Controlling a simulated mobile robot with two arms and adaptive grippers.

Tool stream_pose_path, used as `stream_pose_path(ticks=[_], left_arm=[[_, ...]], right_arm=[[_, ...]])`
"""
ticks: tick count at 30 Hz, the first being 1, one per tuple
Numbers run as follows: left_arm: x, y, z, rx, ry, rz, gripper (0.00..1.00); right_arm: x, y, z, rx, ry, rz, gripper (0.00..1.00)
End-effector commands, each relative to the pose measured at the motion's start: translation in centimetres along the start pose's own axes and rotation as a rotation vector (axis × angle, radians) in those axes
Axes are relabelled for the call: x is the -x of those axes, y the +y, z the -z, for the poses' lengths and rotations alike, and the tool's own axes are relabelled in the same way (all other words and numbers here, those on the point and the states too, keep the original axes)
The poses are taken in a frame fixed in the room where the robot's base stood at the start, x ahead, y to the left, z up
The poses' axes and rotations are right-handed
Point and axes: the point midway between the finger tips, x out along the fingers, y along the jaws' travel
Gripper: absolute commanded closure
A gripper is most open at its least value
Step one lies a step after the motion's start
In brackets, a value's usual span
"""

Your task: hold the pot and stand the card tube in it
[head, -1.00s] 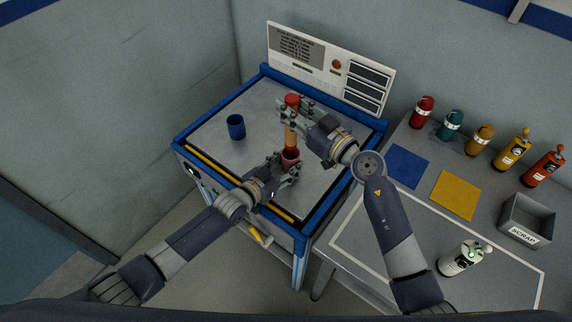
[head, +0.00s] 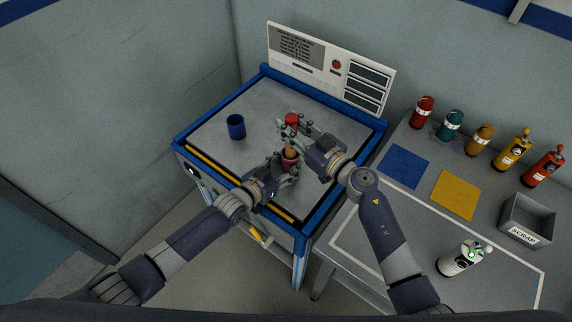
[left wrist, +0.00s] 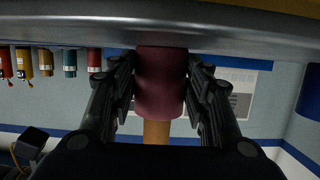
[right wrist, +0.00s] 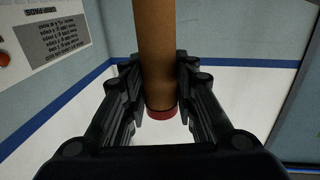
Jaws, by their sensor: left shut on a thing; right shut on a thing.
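The dark red pot (head: 289,163) is low over the grey table top, between the fingers of my left gripper (head: 285,171). The left wrist view shows those fingers shut on both sides of the pot (left wrist: 160,85). The tan card tube (head: 291,151) has a red upper end and stands roughly upright above the pot. Its lower end is hidden at the pot's mouth; whether it touches the bottom cannot be seen. My right gripper (head: 298,133) is shut on the tube near its red end; the right wrist view shows the tube (right wrist: 155,55) between the fingers.
A blue cup (head: 236,127) stands left on the blue-edged table (head: 215,160). A control panel (head: 330,65) rises behind. The right bench carries several bottles, blue and yellow mats (head: 455,194), and a scrap bin (head: 526,218).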

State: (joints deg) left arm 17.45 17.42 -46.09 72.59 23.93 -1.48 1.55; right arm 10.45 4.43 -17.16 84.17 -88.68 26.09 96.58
Motion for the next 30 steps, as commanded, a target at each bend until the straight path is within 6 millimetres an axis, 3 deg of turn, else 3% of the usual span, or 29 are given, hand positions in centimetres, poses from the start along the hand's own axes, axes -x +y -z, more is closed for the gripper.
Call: stream_pose_path(ticks=[6,7,10,22,26,30], left_arm=[[0.0,0.0,-0.2,0.001,-0.004,0.0,0.79],[0.0,0.0,-0.2,0.001,-0.004,0.0,0.79],[0.0,0.0,-0.2,0.001,-0.004,0.0,0.79],[0.0,0.0,-0.2,0.001,-0.004,0.0,0.79],[0.0,0.0,-0.2,0.001,-0.005,0.0,0.79],[0.0,0.0,-0.2,0.001,-0.005,0.0,0.79]], right_arm=[[0.0,0.0,0.0,0.0,0.001,0.0,1.0],[0.0,0.0,0.0,0.0,0.001,0.0,0.71],[0.0,0.0,0.0,0.0,0.001,0.0,0.5],[0.4,0.1,-0.1,0.0,-0.002,-0.001,0.5],[2.1,0.1,-0.2,0.001,-0.003,-0.001,0.5],[5.1,0.0,-0.2,0.001,-0.004,0.0,0.5]])
